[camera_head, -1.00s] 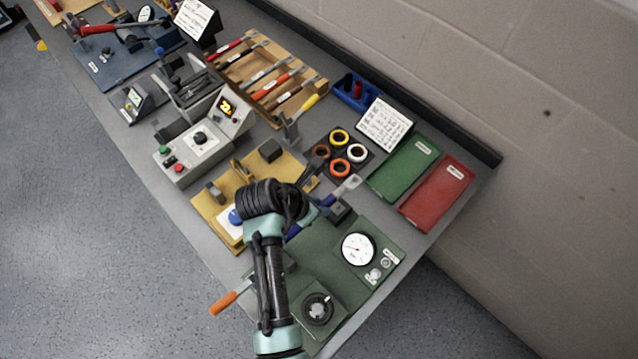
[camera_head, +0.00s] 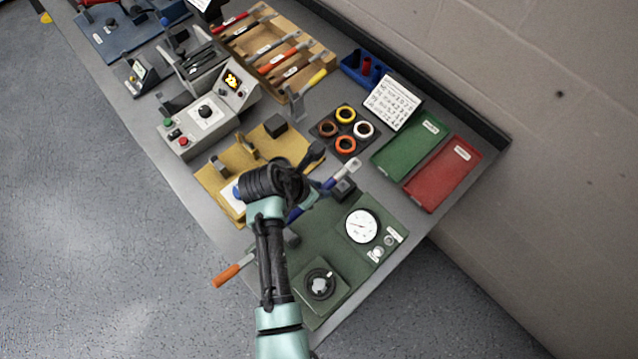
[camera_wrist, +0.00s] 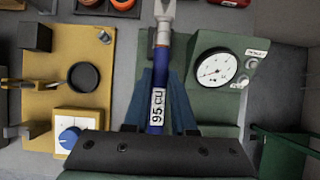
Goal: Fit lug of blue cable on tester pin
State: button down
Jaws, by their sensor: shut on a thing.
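The blue cable (camera_wrist: 160,72) carries a white "95 cu" label and a silver forked-looking lug (camera_wrist: 164,10) at its far end. In the wrist view my gripper (camera_wrist: 162,85) is shut on the cable, with one blue finger on each side. In the head view the lug (camera_head: 348,168) points up and right, beyond the dark block (camera_head: 343,190) at the back edge of the green tester board (camera_head: 330,240). The tester has a round white gauge (camera_head: 362,226). I cannot make out a pin under the lug. My wrist hides part of the cable in the head view.
A yellow board (camera_wrist: 95,55) with a black ring (camera_wrist: 83,77) and blue knob lies to the left. Tape rolls (camera_head: 345,130), a green tray (camera_head: 408,147) and a red tray (camera_head: 443,173) stand behind. An orange handle (camera_head: 232,272) sticks out over the bench's front edge.

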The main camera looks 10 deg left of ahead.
notch_tip(320, 180, down, 2)
jog(key=shift+f+b, duration=0.15)
jog(key=shift+b, duration=0.45)
jog(key=shift+s+a+p, duration=0.3)
jog(key=shift+s+p, duration=0.1)
jog(key=shift+p, duration=0.15)
jog(key=shift+s+a+p, duration=0.4)
jog(key=shift+s, duration=0.2)
jog(key=shift+s+a+p, duration=0.35)
jog(key=shift+s+p, duration=0.05)
jog(key=shift+s, duration=0.15)
jog(key=shift+w+f+b, duration=0.1)
jog(key=shift+f+b, duration=0.6)
jog(key=shift+f, duration=0.3)
jog(key=shift+f+b, duration=0.55)
jog(key=shift+f, duration=0.55)
jog(key=c, duration=0.7)
grip_release()
jog(key=shift+o, duration=0.2)
jog(key=shift+d, duration=0.1)
jog(key=shift+r, duration=0.15)
